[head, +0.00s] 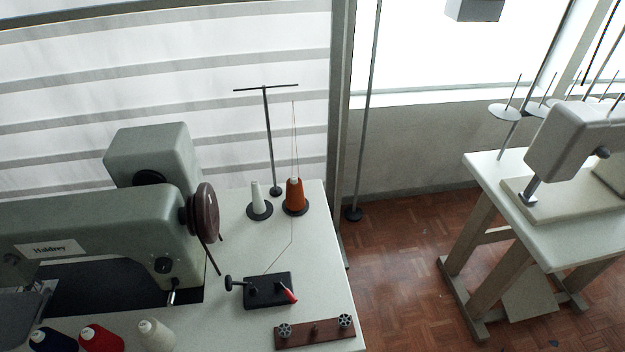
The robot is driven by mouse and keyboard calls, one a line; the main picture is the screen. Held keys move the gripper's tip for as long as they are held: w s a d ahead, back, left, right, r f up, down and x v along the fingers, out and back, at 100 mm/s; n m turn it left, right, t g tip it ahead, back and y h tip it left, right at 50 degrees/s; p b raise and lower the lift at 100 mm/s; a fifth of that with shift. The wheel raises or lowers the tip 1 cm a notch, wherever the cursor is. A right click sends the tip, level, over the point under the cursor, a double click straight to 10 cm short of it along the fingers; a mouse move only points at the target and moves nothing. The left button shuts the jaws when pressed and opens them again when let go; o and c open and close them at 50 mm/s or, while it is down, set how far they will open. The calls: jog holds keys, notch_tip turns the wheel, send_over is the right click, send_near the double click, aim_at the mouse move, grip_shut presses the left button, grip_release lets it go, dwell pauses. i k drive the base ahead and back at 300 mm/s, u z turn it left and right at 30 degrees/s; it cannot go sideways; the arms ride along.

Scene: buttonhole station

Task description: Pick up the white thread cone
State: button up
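A white or cream thread cone (157,336) stands at the front edge of the picture, its lower part cut off. It is the rightmost of a row with a red cone (101,338) and a navy cone (52,340) on the white table (322,245). A second, slimmer whitish cone (256,197) stands upright on a black round base at the back of the table. An orange-brown thread cone (294,195) stands right of it on a similar base. My gripper is not in view.
A grey-green sewing machine (100,225) with a dark handwheel (206,212) fills the table's left. A thin thread stand (268,140) rises at the back. A black tension block (269,290) and a brown bobbin board (315,332) lie in front. Another machine table (555,210) stands right, beyond open floor.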

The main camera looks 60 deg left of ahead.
aim_at(259, 207)
jog(key=i, duration=0.65)
jog(key=u, duration=3.25)
jog(key=i, duration=0.5)
jog(key=z, duration=0.05)
